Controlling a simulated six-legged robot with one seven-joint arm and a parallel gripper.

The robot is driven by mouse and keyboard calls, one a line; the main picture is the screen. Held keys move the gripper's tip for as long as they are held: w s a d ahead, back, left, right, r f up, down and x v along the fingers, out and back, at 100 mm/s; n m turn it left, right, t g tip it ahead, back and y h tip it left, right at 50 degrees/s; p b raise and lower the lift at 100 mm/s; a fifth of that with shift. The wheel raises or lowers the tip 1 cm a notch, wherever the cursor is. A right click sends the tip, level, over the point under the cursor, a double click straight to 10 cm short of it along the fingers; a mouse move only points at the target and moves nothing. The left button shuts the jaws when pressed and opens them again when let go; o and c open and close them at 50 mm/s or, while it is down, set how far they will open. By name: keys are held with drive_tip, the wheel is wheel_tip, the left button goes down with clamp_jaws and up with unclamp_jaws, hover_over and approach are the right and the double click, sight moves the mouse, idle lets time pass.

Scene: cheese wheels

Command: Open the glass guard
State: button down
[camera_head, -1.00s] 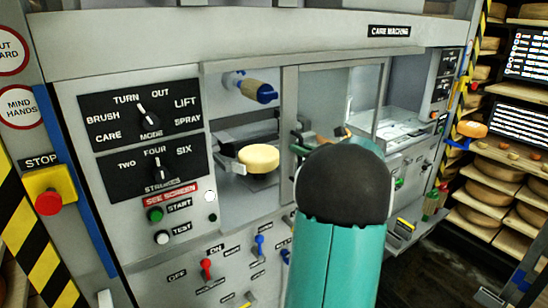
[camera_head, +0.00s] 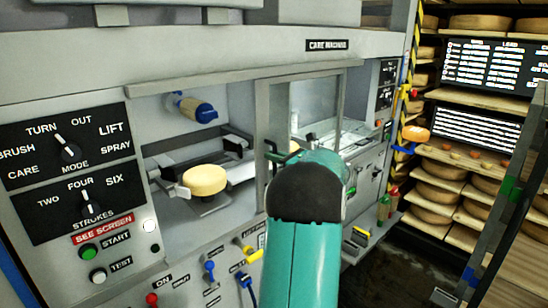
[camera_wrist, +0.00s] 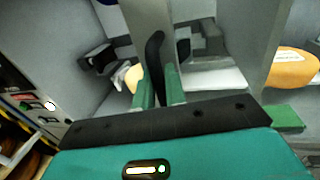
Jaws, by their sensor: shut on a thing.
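The glass guard (camera_head: 272,115) is a clear pane in a grey frame on the front of the care machine. It stands towards the right, and the left part of the opening is uncovered. My gripper (camera_head: 284,157) is at the guard's left edge, mostly hidden behind my teal arm in the head view. In the wrist view, my gripper's green fingers (camera_wrist: 159,88) are shut on the guard's dark upright handle (camera_wrist: 155,50), which sits on a grey upright (camera_wrist: 150,18).
A pale cheese wheel (camera_head: 205,180) sits on a holder in the uncovered opening. A control panel (camera_head: 70,170) with knobs and buttons is to the left. Small coloured levers (camera_head: 209,267) stick out below. Shelves of cheese wheels (camera_head: 450,170) stand at the right.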

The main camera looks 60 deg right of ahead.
drive_tip(key=c, duration=1.5)
unclamp_jaws()
drive_tip(key=shift+a, duration=0.1)
drive_tip(key=shift+c, duration=0.2)
drive_tip(key=s+a, duration=0.1)
drive_tip(key=s, duration=1.2)
drive_tip(key=shift+s+a, duration=0.15)
drive_tip(key=shift+s, duration=0.15)
